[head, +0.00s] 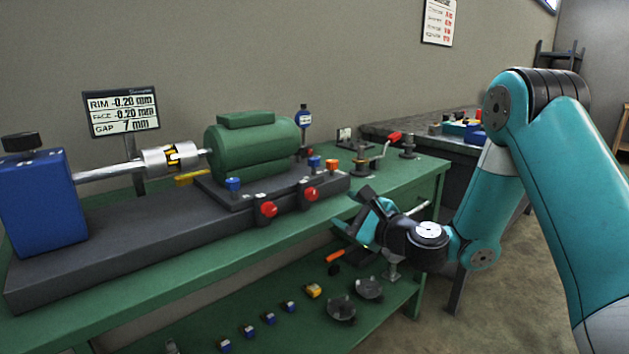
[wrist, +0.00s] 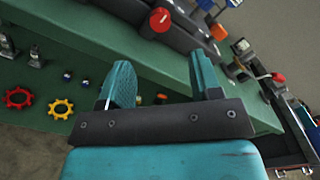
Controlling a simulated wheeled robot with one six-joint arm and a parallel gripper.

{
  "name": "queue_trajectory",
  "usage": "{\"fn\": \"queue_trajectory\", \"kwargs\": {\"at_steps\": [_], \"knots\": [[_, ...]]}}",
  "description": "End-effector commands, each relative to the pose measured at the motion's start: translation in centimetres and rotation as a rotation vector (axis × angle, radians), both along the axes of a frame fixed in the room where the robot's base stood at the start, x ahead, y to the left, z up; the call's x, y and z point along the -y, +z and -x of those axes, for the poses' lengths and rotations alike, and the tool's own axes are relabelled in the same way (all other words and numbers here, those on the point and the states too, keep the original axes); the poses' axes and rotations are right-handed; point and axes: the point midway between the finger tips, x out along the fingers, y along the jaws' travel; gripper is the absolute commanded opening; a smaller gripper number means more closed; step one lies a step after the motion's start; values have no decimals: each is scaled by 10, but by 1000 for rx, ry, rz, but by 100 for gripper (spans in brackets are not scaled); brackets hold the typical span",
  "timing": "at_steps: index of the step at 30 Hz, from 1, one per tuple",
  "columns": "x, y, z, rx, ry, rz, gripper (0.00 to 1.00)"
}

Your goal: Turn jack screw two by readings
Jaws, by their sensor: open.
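A display (head: 122,112) at the back left reads RIM -0.20 mm, FACE -0.20 mm, GAP 7 mm. Two red-headed screws, a left one (head: 267,209) and a right one (head: 311,194), stick out from the front side of the green motor's (head: 250,145) dark base. Which is number two cannot be read.
Blue knobs (head: 233,184) and an orange knob (head: 332,165) stand on the base. A silver shaft with coupling (head: 170,159) joins the blue block (head: 42,205) to the motor. A lower shelf (head: 200,315) holds small parts.

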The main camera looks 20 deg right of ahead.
Motion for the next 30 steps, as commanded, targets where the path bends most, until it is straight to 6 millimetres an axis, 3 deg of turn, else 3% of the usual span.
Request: {"fn": "queue_trajectory", "kwargs": {"at_steps": [9,15,27,28,30], "knots": [[-34,4,-65,9,6,3,58],[-45,2,-89,6,4,4,58],[-48,0,-98,5,2,2,58],[-48,0,-98,5,2,2,56],[-48,0,-98,5,2,2,40]]}}
